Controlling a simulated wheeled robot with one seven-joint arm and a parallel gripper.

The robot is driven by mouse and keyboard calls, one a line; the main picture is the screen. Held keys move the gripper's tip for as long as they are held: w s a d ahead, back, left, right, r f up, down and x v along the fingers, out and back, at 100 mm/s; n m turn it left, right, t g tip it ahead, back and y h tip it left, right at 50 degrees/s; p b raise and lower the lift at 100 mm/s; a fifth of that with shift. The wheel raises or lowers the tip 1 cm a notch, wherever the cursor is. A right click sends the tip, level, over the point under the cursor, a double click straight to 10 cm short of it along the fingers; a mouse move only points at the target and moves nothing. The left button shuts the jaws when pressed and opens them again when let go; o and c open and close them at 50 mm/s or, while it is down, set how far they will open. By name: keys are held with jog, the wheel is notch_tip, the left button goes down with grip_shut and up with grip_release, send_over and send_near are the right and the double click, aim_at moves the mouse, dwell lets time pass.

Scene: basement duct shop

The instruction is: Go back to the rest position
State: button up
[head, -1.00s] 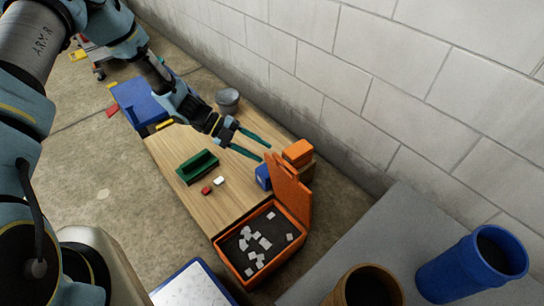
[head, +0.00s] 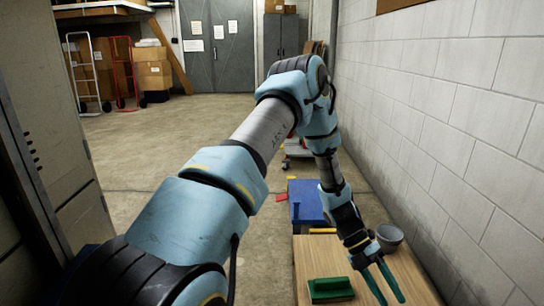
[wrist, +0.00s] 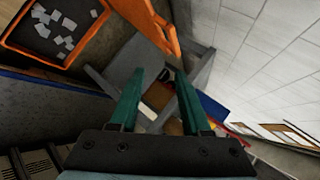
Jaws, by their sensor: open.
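My gripper (head: 381,284) is open, with its two green fingers apart and nothing between them. In the head view it hangs over the wooden table (head: 410,268), just right of a green block-like holder (head: 331,289). In the wrist view my gripper (wrist: 158,100) points past the table toward a grey surface.
A grey bucket (head: 389,237) stands on the table near the block wall (head: 450,120) at right. A blue box (head: 307,203) is beyond the table. Hand trucks (head: 123,73), cardboard boxes (head: 153,70) and a grey double door (head: 218,45) are farther back. Open floor lies at the left middle.

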jog(key=w+a+r+m+t+y, duration=0.1)
jog(key=w+a+r+m+t, duration=0.1)
jog(key=w+a+r+m, duration=0.3)
jog(key=w+a+r+m+t+y, duration=0.1)
jog(key=w+a+r+m, duration=0.1)
jog(key=a+m, duration=0.35)
jog(key=a+r+m+t+y, duration=0.1)
jog(key=a+r+m+t, duration=0.1)
jog(key=a+r+m, duration=0.55)
jog(key=a+r+m+t+y, duration=0.1)
jog(key=a+r+m+t, duration=0.2)
jog(key=a, duration=0.7)
jog(key=a+r+m+t+y, duration=0.15)
jog(key=a+r+m, duration=0.25)
jog(key=a+m, duration=0.4)
notch_tip(320, 180, up, 12)
jog(key=t+p, duration=0.1)
jog(key=p, duration=1.1)
jog(key=shift+w+a+r+n, duration=0.25)
jog(key=shift+a+n, duration=0.05)
jog(key=shift+a, duration=0.15)
jog(key=shift+a, duration=0.1)
